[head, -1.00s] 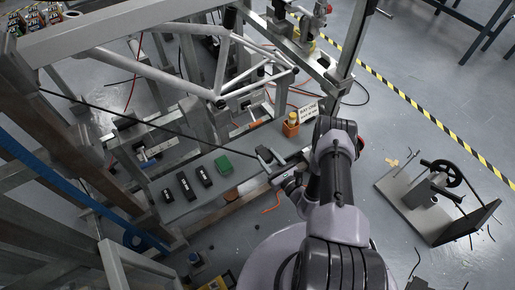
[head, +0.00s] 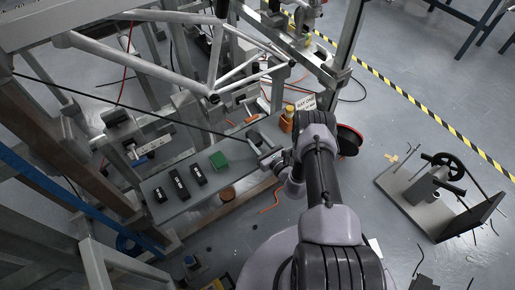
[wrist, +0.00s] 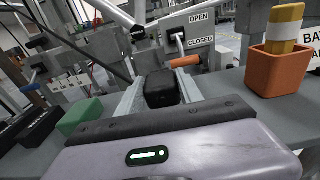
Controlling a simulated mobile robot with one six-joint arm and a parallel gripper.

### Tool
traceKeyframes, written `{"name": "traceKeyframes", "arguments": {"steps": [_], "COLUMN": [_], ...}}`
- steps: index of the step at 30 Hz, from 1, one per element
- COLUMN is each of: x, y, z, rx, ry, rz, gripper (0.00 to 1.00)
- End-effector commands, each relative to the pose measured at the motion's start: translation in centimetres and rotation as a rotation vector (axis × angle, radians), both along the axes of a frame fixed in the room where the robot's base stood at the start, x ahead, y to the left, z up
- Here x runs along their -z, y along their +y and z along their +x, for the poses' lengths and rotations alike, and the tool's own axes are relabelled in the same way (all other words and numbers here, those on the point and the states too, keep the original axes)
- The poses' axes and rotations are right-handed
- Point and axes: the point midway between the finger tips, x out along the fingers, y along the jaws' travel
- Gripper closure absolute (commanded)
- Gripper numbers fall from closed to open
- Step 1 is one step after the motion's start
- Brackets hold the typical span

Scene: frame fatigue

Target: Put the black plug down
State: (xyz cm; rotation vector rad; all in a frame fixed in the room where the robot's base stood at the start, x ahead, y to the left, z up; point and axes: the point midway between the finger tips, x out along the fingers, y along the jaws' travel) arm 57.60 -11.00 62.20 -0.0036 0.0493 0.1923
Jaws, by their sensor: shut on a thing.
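The black plug (wrist: 160,89) is a dark block between my gripper's two pale fingers in the wrist view. My gripper (wrist: 160,98) is shut on it. In the head view my gripper (head: 265,152) is over the right part of the grey shelf (head: 205,202), between a green block and an orange cup. The plug is too small and covered to make out clearly there. I cannot tell whether its underside touches the shelf.
The green block (head: 219,161) and several labelled black blocks (head: 179,184) stand left on the shelf. The orange cup (head: 286,124) holds a yellow thing. An OPEN/CLOSED sign (wrist: 199,30) and an orange-handled lever (wrist: 185,61) are behind the plug. Metal frame tubes (head: 170,68) rise beyond.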

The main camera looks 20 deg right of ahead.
Motion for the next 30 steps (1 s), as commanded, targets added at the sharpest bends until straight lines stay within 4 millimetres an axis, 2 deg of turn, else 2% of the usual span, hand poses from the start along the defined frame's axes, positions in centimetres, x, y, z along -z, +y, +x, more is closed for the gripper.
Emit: {"name": "traceKeyframes", "arguments": {"steps": [1,3,13,14,17,27,30], "x": [1.6,3.0,2.9,3.0,2.9,2.7,2.3], "y": [0.0,0.0,0.0,0.0,0.0,0.0,-0.3], "z": [0.0,-0.1,-0.1,-0.1,-0.1,-0.1,-1.4], "rx": [0.000,0.000,0.000,0.000,0.000,0.000,0.002], "ry": [0.001,0.001,0.000,0.000,0.000,0.000,0.002], "rz": [0.000,0.001,0.000,-0.001,-0.001,0.000,0.001], "gripper": [1.00,1.00,1.00,0.55,0.35,0.35,0.35]}}
